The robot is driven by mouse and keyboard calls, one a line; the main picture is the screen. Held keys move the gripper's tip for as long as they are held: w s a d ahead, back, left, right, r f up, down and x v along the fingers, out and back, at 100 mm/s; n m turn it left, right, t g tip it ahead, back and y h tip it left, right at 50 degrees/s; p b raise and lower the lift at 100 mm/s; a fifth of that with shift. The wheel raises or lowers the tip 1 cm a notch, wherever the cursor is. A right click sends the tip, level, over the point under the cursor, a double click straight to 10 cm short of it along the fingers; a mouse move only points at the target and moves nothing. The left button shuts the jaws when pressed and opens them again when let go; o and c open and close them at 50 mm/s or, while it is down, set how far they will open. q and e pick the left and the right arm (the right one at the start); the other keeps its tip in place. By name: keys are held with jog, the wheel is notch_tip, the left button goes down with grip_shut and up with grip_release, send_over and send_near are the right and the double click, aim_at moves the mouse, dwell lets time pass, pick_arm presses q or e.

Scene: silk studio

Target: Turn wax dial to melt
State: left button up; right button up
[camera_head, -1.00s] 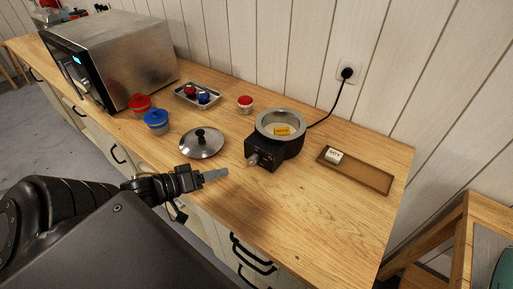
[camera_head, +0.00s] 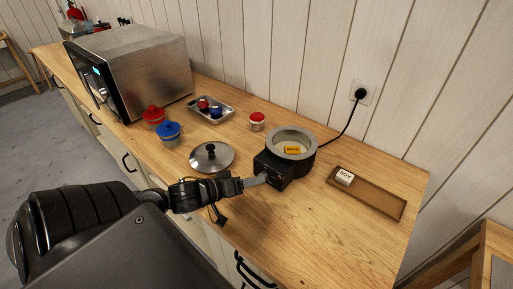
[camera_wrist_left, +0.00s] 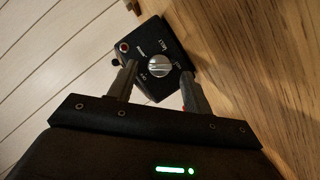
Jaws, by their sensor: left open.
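The wax pot (camera_head: 297,140) is a round grey-rimmed warmer with a yellow label inside, on the wooden counter. Its black control box (camera_head: 284,169) faces my left gripper (camera_head: 258,181). In the head view the gripper hides the dial. My right gripper is not in view.
A metal lid (camera_head: 211,158) lies left of the pot. Blue (camera_head: 169,134) and red (camera_head: 153,117) lidded jars, a small tray (camera_head: 224,116) and a microwave (camera_head: 140,70) stand farther left. A wooden tray (camera_head: 378,199) lies right. A cord (camera_head: 344,130) runs to the wall.

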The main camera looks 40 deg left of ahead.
pick_arm(q)
jog(key=shift+x, duration=1.3)
jog(key=shift+c, duration=0.4)
